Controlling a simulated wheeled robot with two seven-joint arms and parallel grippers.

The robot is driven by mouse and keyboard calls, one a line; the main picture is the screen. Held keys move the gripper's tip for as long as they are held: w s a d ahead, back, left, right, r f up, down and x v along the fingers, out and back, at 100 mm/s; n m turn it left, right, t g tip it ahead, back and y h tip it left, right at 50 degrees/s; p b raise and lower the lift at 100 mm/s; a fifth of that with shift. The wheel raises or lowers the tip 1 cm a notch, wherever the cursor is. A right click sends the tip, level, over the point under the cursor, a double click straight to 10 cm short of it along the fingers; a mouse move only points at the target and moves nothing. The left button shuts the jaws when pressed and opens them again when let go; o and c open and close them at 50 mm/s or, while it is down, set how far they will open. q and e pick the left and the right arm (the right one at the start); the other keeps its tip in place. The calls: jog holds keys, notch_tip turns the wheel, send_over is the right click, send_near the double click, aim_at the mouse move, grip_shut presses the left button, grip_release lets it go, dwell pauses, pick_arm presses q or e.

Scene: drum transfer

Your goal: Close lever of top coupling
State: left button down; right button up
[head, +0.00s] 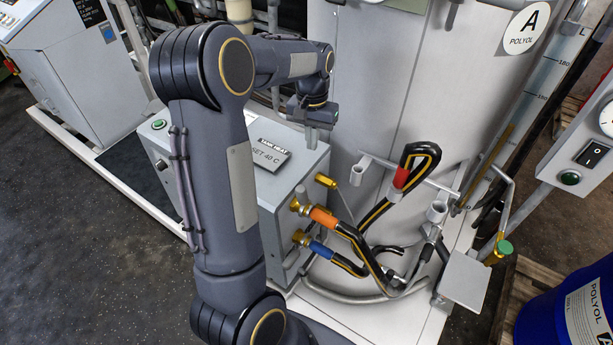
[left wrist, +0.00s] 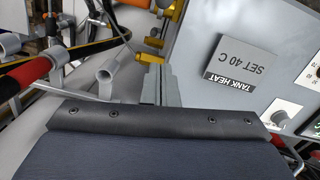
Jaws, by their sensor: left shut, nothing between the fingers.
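The tank heat box (head: 285,165) has brass fittings on its right side. The upper hose coupling has an orange sleeve (head: 324,217) and a brass end (head: 299,205). Below it is a coupling with a blue sleeve (head: 321,250). A separate brass fitting (head: 325,181) sits above both. I cannot clearly make out a lever on the top coupling. My left gripper (head: 312,138) is shut and empty, above the box's back right corner and apart from the couplings. In the left wrist view its fingers (left wrist: 160,85) show near brass pieces (left wrist: 150,57). My right gripper is not in view.
A black hose with a red sleeve (head: 401,178) hangs on the tank (head: 370,90). A small grey plate (head: 465,279) stands right of the hoses. A blue drum (head: 545,320) is at the lower right. The floor at left (head: 90,260) is clear.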

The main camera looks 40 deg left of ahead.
aim_at(302, 197)
pick_arm(q)
jog(key=s+f, duration=0.1)
jog(key=f, duration=0.2)
jog(key=s+d+f+p, duration=0.1)
jog(key=f, duration=0.2)
jog(key=s+f+p, duration=0.1)
jog(key=s+f, duration=0.1)
jog(key=f, duration=0.1)
jog(key=shift+d+f, duration=0.3)
jog(key=shift+s+f, duration=0.1)
jog(key=shift+s, duration=0.05)
